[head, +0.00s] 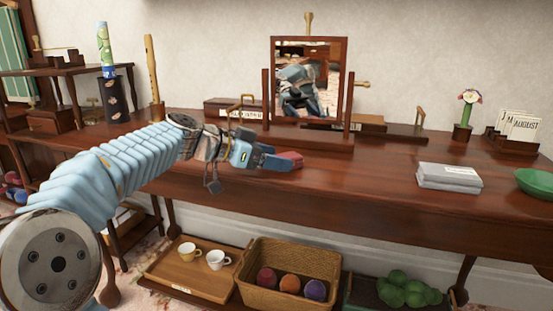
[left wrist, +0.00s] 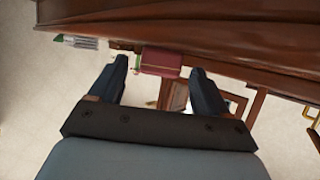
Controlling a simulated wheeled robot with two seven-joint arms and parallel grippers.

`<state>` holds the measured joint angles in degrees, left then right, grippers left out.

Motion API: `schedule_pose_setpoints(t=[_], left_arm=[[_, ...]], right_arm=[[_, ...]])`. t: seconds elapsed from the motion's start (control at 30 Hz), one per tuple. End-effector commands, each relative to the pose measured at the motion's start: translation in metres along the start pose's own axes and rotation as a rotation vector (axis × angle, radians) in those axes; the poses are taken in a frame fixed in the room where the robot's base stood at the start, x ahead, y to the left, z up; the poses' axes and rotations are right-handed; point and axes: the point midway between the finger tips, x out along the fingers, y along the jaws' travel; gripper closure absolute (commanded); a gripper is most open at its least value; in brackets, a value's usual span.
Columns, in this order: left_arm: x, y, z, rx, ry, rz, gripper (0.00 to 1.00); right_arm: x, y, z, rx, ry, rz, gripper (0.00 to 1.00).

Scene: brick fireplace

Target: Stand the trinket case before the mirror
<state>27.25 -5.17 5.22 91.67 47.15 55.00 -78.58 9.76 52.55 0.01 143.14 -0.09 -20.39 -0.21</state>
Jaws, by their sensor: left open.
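The trinket case looks to be the small dark-red box (head: 291,158) on the long wooden table, in front of the mirror (head: 309,80) and a little left of its middle. The mirror stands upright in a wooden frame at the table's back. My left gripper (head: 274,157) is open, low over the table at the red box. In the left wrist view the red box (left wrist: 161,60) shows between the tips of my left gripper (left wrist: 160,68). I cannot tell whether the fingers touch it. The gripper partly hides the box in the head view. My right gripper is out of view.
Wooden boxes (head: 233,107) stand left of and behind the mirror. A grey stack (head: 449,177), a green bowl (head: 537,182), a flower figure (head: 465,115) and a calendar (head: 516,128) are to the right. The table between mirror and grey stack is clear. A basket (head: 263,288) sits below.

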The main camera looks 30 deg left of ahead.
Motion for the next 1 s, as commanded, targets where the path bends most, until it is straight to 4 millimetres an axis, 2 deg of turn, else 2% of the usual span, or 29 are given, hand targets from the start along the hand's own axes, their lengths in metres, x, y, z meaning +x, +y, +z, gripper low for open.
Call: schedule_pose_setpoints(t=[0.3, 0.43, 0.6, 1.0], left_arm=[[-0.072, 0.000, -0.001, 0.002, 0.002, -0.004, 0.23], [-0.094, 0.000, -0.001, 0.001, 0.002, -0.003, 0.23], [-0.106, 0.000, 0.000, 0.000, 0.001, -0.001, 0.23], [-0.107, 0.000, 0.000, 0.000, 0.000, 0.000, 0.23]], right_arm=[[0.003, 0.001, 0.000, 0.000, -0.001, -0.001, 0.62], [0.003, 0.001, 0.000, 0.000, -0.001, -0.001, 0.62], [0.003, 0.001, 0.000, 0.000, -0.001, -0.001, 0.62], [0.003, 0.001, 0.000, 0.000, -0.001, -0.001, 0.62]])
